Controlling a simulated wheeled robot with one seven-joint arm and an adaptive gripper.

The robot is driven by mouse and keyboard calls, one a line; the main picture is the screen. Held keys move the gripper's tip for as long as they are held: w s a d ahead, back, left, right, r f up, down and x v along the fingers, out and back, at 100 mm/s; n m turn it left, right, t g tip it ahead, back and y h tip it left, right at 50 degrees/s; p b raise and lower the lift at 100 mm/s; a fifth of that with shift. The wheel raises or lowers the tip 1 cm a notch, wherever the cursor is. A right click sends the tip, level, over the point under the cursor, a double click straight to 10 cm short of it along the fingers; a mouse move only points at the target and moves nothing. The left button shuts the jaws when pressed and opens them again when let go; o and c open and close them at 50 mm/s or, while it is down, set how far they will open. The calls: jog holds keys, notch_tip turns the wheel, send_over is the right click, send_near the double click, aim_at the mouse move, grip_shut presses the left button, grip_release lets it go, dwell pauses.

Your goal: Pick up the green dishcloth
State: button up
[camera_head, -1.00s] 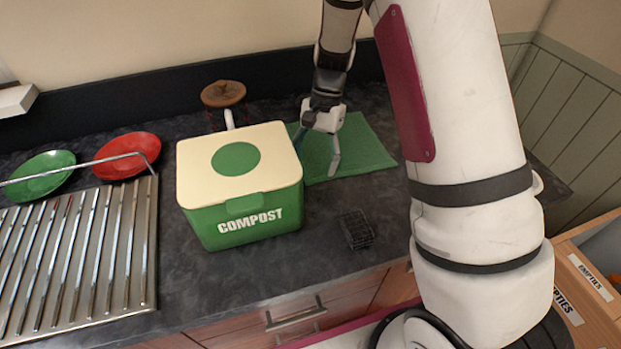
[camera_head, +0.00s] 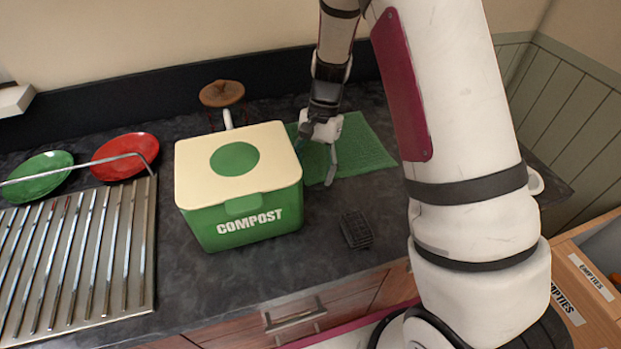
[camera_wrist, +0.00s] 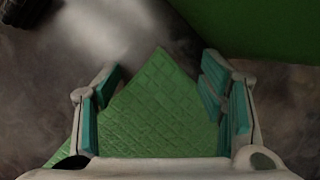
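The green dishcloth (camera_head: 366,146) lies flat on the dark worktop, to the right of the compost bin. In the wrist view its quilted surface and one corner (camera_wrist: 160,105) show between my fingers. My gripper (camera_head: 316,162) points down over the cloth's left part, close to the bin. In the wrist view my gripper (camera_wrist: 155,88) is open, with its two teal-padded fingers apart on either side of the cloth corner and nothing clamped. I cannot tell whether the fingertips touch the cloth or worktop.
The green compost bin (camera_head: 246,226) with a cream lid stands just left of my gripper. A small black rack-like item (camera_head: 356,230) lies in front. A brown round-topped object (camera_head: 222,94) is behind the bin. Red (camera_head: 124,156) and green (camera_head: 40,174) plates lie by the metal drainer (camera_head: 80,262).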

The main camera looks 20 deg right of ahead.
jog(key=shift+s+f, duration=0.15)
jog(key=shift+s, duration=0.05)
grip_shut()
notch_tip(320, 180, up, 12)
jog(key=p, duration=0.3)
jog(key=shift+w+p, duration=0.15)
jog(key=shift+p, duration=0.25)
notch_tip(320, 180, up, 27)
jog(key=p, duration=0.2)
jog(key=shift+r, duration=0.2)
dwell(0.4)
